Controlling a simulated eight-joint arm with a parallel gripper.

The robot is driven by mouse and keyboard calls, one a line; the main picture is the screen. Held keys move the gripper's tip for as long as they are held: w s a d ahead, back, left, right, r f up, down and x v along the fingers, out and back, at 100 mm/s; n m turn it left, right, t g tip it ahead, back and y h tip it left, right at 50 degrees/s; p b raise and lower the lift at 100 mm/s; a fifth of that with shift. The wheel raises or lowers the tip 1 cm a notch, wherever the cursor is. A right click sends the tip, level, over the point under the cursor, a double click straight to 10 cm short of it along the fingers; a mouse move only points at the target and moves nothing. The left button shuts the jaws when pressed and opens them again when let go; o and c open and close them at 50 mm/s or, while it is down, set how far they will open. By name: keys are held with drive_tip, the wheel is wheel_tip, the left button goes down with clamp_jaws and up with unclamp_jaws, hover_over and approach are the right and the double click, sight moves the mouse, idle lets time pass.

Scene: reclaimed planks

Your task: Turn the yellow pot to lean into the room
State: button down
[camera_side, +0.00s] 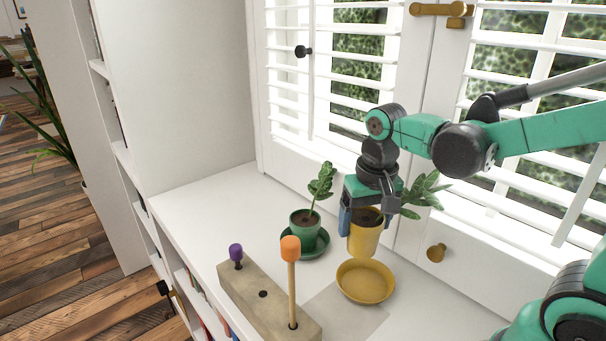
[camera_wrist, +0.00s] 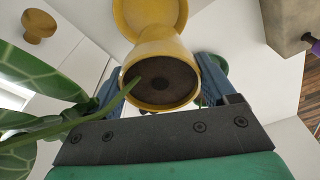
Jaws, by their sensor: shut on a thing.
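The yellow pot (camera_side: 364,241) holds dark soil and a plant (camera_side: 424,192) whose leafy stem leans right, toward the shutters, in the side view. My gripper (camera_side: 365,222) is shut on the pot, its blue fingers at opposite sides of it. In the wrist view the pot (camera_wrist: 162,83) sits between my gripper's fingers (camera_wrist: 160,85), with the stem running out to the left. The yellow saucer (camera_side: 366,282) rests on the white sill and looks empty. The pot appears held above the saucer, toward its window side; the exact gap is hard to tell.
A green pot (camera_side: 304,223) with a small plant stands on a green saucer (camera_side: 318,245) to the left. A wooden block (camera_side: 262,300) with an orange-topped peg (camera_side: 291,262) and a purple-topped peg (camera_side: 236,254) lies in front. Shutters with a brass knob (camera_side: 436,252) stand close behind.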

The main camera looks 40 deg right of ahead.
sight(371, 243)
drive_tip(key=f, duration=0.1)
drive_tip(key=s+f, duration=0.1)
drive_tip(key=f, duration=0.1)
drive_tip(key=shift+s+a+f+m, duration=0.1)
drive_tip(key=shift+s+f+m, duration=0.2)
drive_tip(key=shift+s+m, duration=0.1)
drive_tip(key=shift+f, duration=1.5)
unclamp_jaws()
drive_tip(key=shift+r, duration=0.15)
